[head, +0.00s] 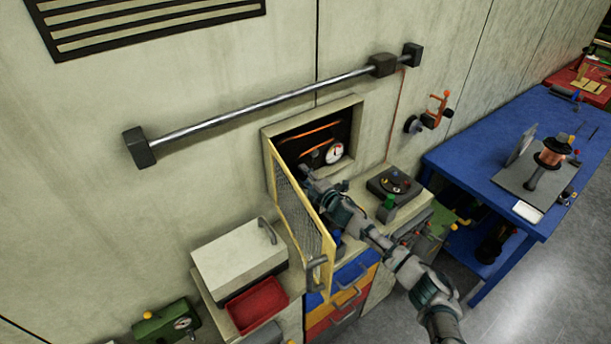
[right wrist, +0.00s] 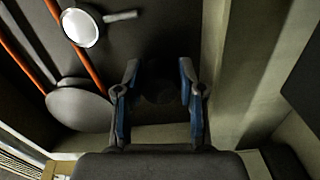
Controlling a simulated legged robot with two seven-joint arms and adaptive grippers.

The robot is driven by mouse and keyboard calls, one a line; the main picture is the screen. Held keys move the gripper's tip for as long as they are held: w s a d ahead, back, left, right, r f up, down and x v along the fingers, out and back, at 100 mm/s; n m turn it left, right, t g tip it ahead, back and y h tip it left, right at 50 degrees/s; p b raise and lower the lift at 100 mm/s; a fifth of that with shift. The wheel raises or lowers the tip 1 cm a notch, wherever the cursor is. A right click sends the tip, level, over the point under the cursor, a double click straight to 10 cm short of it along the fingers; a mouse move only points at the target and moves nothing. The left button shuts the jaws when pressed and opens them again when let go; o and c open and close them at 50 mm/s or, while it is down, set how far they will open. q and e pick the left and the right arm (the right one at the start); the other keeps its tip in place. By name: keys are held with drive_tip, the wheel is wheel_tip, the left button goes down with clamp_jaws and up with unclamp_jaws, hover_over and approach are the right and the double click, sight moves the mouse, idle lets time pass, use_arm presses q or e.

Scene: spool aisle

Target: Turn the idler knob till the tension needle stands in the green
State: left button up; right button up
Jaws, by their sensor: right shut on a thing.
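The tension gauge (head: 334,152) is a small round white dial inside a dark wall recess. Its face shows red and a needle mark, but it is too small to tell where the needle stands. My right gripper (head: 308,179) reaches into the recess past the open mesh door. In the right wrist view, my right gripper (right wrist: 158,97) has its two blue-lined fingers on either side of a dark round knob (right wrist: 160,88), shut on it. The knob is dim against the dark panel and hidden in the head view. My left gripper is not in view.
The yellow-framed mesh door (head: 300,215) stands open, left of my right arm. Copper-coloured wire (right wrist: 88,60) runs past a grey disc (right wrist: 78,108) left of the fingers. The recess wall (right wrist: 236,75) is close on the right. A blue table (head: 465,150) stands at right.

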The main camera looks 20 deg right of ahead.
drive_tip(key=o, duration=1.1)
drive_tip(key=shift+a, duration=0.2)
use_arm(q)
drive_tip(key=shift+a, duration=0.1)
use_arm(e)
drive_tip(key=shift+o, duration=0.2)
drive_tip(key=shift+a, duration=0.1)
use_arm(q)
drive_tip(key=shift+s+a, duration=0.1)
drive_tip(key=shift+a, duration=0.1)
use_arm(e)
drive_tip(key=shift+f, duration=0.1)
